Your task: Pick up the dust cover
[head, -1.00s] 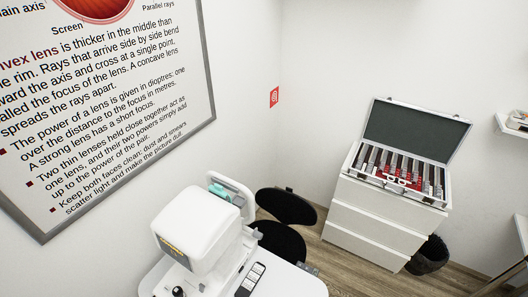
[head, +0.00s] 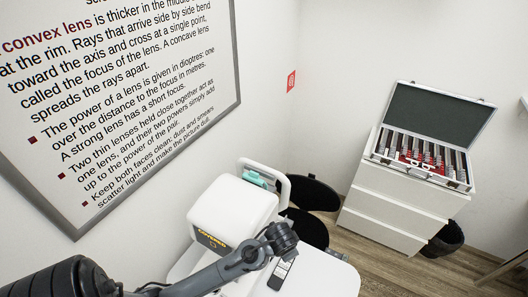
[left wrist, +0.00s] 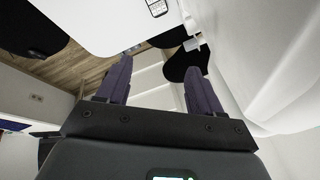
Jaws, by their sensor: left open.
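My left arm reaches in from the left across the instrument's front. My left gripper (left wrist: 160,66) is open in the left wrist view, with nothing between its two dark fingers. A white rounded surface (left wrist: 240,50) lies close on its right. In the head view the fingers cannot be clearly made out. My right gripper is in neither view.
Black stools (head: 314,194) stand behind the table. An open lens case (head: 438,110) sits on a white drawer unit (head: 392,212), with a black bin (head: 445,238) beside it. A large framed poster (head: 120,95) hangs on the left wall. Some floor shows at right.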

